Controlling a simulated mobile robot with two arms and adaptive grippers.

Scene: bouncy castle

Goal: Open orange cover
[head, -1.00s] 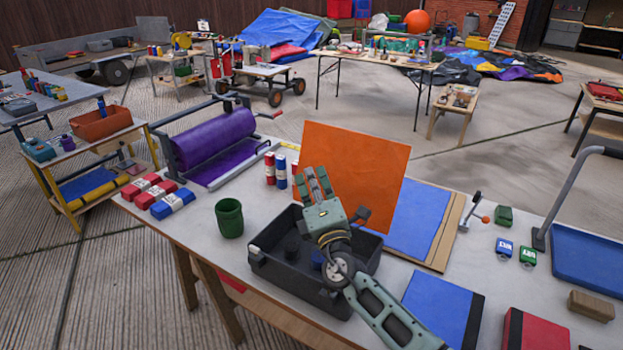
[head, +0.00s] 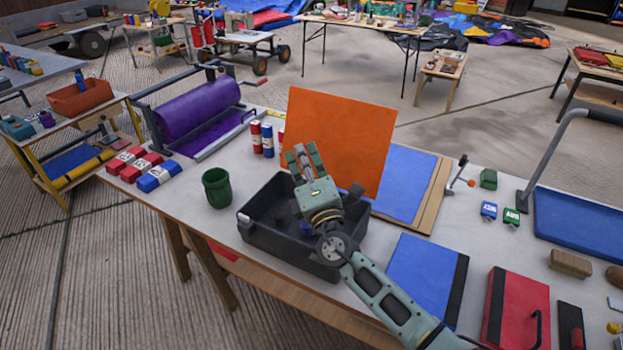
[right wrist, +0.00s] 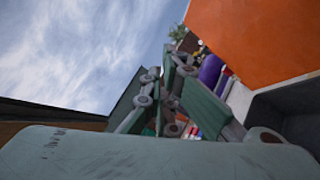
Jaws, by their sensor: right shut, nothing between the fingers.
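The orange cover (head: 345,132) is a flat orange panel standing nearly upright, leaning slightly back, behind the black open bin (head: 262,235) on the table. Its orange face also fills the upper right of the right wrist view (right wrist: 265,40). My right gripper (head: 303,160) is over the bin, in front of the cover's lower left part, with its fingers pointing up and away. It is shut and empty. I cannot tell whether it touches the cover. The cover's lower edge is partly hidden behind my gripper and the bin. My left gripper is out of view.
A green cup (head: 216,188) stands left of the bin, with red and blue tubes (head: 262,138) behind it. A purple roller (head: 198,108) is at the back left.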

